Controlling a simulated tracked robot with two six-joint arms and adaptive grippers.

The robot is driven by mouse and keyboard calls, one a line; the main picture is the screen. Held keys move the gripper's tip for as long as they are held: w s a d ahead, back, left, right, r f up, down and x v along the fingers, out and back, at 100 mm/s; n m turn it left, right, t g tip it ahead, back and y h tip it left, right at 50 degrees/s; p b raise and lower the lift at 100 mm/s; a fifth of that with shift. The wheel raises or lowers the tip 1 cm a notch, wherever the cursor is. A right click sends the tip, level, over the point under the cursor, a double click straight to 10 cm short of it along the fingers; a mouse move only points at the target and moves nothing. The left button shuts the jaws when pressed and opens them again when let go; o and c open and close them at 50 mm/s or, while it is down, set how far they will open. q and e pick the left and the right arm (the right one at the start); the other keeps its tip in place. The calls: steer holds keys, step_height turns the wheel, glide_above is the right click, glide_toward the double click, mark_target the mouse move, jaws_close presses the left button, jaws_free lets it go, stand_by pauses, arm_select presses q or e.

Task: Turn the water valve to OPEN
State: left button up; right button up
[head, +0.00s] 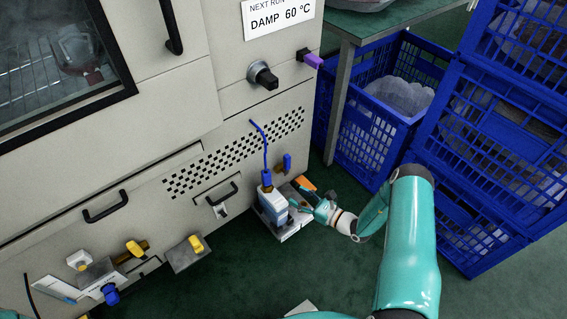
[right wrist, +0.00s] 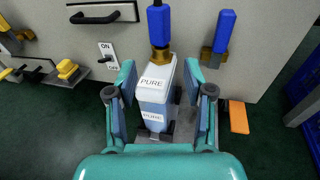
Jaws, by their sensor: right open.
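No readable label marks a water valve. A blue lever handle on a brass fitting (head: 287,162) stands upright on the machine's lower front; it also shows in the right wrist view (right wrist: 222,35). Another blue handle (head: 110,293) sits at the lower left, beside a yellow-handled brass fitting (head: 137,248). My right gripper (head: 303,205) is low in front of the machine. In the right wrist view its open fingers (right wrist: 163,95) stand either side of a white and blue container marked PURE (right wrist: 152,97); contact cannot be told. My left gripper is not in view.
The container stands on a low grey tray (head: 290,232), a blue tube rising from its top. An orange piece (head: 305,183) lies beside it. Blue crates (head: 500,120) stand at right. A yellow block (head: 195,243) sits on a small shelf left. Green floor between is clear.

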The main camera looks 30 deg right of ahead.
mark_target(289, 160)
steer(key=d+m+t+h, duration=0.2)
steer(key=d+m+h, duration=0.15)
steer(key=d, duration=0.35)
steer(key=shift+n+h, duration=0.35)
steer(key=shift+n, duration=0.2)
steer(key=w+b, duration=0.1)
steer(key=w, duration=0.4)
steer(key=w+b, duration=0.1)
steer(key=w, duration=0.4)
steer(key=w+a+b, duration=0.1)
steer(key=w+b, duration=0.1)
steer(key=w, duration=0.3)
steer(key=shift+w+r, duration=0.1)
steer(key=shift+w, duration=0.7)
steer(key=shift+c, duration=0.2)
jaws_close()
